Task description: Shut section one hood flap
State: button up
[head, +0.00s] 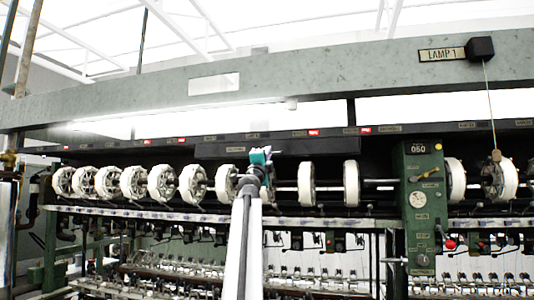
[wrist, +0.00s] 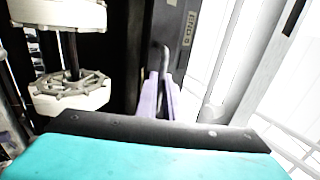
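A long dark hood panel (head: 325,149) with small labels runs above the reels, and a middle part hangs lower than the strip beside it. I take this to be the section one flap, but cannot read its label. My gripper (head: 260,154), with a teal body, is raised in front of this panel. In the wrist view the two pale lilac fingers (wrist: 161,98) are close together at a grey handle-like bar (wrist: 165,58) on the dark labelled panel (wrist: 172,22). Whether they press on the bar is unclear.
White reels (head: 191,184) on a shaft stand just below the panel; one also shows at left in the wrist view (wrist: 72,97). A green post (head: 421,220) marked 050 stands to the right. A green beam (head: 300,67) with a LAMP 1 sign crosses above.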

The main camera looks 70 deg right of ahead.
jog(key=shift+o, duration=0.5)
notch_tip(320, 180, down, 4)
jog(key=shift+r+b, duration=0.25)
jog(key=shift+b, duration=0.75)
jog(key=r+b+v, duration=0.1)
jog(key=b+v, duration=0.7)
jog(key=v, duration=0.3)
jog(key=shift+a+b, duration=0.35)
jog(key=shift+a, duration=0.2)
